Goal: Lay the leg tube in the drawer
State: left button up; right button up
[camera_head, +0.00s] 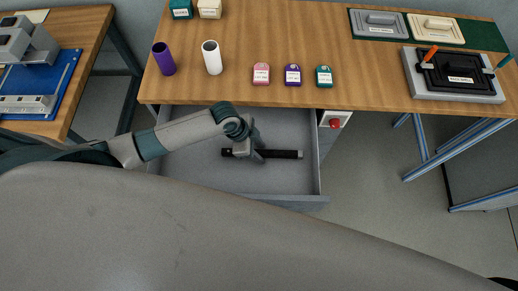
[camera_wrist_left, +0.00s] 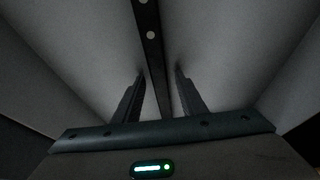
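The leg tube (camera_head: 285,154) is a thin black tube lying across the grey drawer (camera_head: 195,172), which stands open below the table. It also shows in the left wrist view (camera_wrist_left: 149,35), dark with light round holes, running down between the fingers. My left gripper (camera_head: 255,150) is inside the drawer area, over the tube's left-middle part and hiding some of it. In the wrist view the left gripper's fingers (camera_wrist_left: 160,88) are apart, with a gap visible on either side of the tube. My right gripper is not in view.
On the wooden table (camera_head: 330,45) stand a purple cylinder (camera_head: 164,58), a white cylinder (camera_head: 212,57) and several small coloured items. A red button (camera_head: 335,123) sits right of the drawer. A black fixture (camera_head: 455,75) is at the far right. The drawer's right part is clear.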

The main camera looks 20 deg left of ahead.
pick_arm(q)
jog(key=shift+r, duration=0.15)
jog(key=shift+a+r, duration=0.25)
jog(key=shift+r, duration=0.2)
jog(key=b+v, duration=0.2)
jog(key=v, duration=0.9)
